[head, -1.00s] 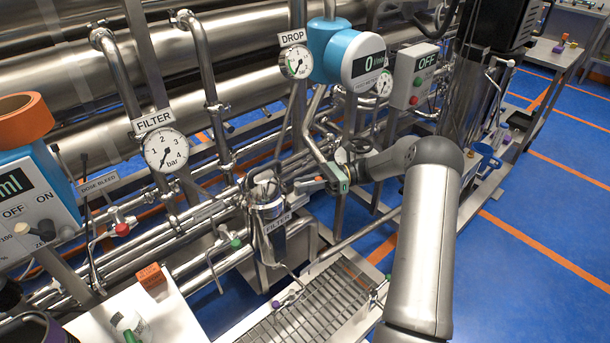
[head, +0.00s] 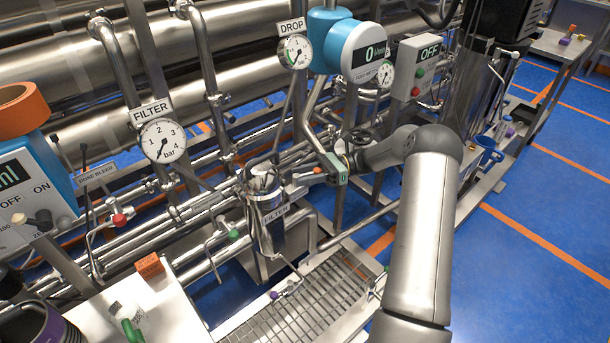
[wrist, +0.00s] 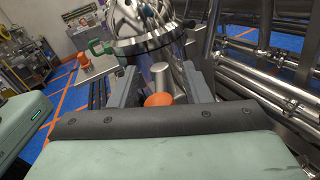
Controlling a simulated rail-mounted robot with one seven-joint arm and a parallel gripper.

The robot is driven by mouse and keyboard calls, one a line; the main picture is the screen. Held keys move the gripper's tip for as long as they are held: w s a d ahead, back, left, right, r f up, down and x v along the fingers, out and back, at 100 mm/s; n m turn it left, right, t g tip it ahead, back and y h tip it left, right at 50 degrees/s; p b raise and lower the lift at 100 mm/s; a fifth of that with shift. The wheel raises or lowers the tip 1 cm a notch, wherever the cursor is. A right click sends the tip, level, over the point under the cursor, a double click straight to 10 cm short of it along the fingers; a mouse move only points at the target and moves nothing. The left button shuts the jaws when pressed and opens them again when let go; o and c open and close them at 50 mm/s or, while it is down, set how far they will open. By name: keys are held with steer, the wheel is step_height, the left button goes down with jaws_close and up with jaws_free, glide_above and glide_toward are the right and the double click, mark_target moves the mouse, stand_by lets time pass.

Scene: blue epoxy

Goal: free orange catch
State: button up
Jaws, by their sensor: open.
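The steel filter housing (head: 268,232), with a label reading FILTER, stands upright among the pipes in the middle of the head view. Its clamped upper part also shows at the top of the wrist view (wrist: 155,45). The orange catch (wrist: 158,99) is a rounded orange end on a short metal stem, seen between my two fingers. In the head view a small orange part (head: 318,170) shows right of the housing, at my gripper. My gripper (wrist: 160,88) is open, with one finger on each side of the catch. Whether either finger touches it, I cannot tell.
A drip grating (head: 315,300) lies below the housing. A white table (head: 165,305) with an orange block (head: 149,265) is at front left. Pipes and gauges crowd the space behind. A blue cup (head: 487,153) stands at right; blue floor beyond is clear.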

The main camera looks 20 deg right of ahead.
steer(key=d, duration=0.7)
steer(key=shift+w+d+b, duration=0.15)
steer(key=shift+d+b, duration=0.1)
steer(key=shift+b, duration=0.1)
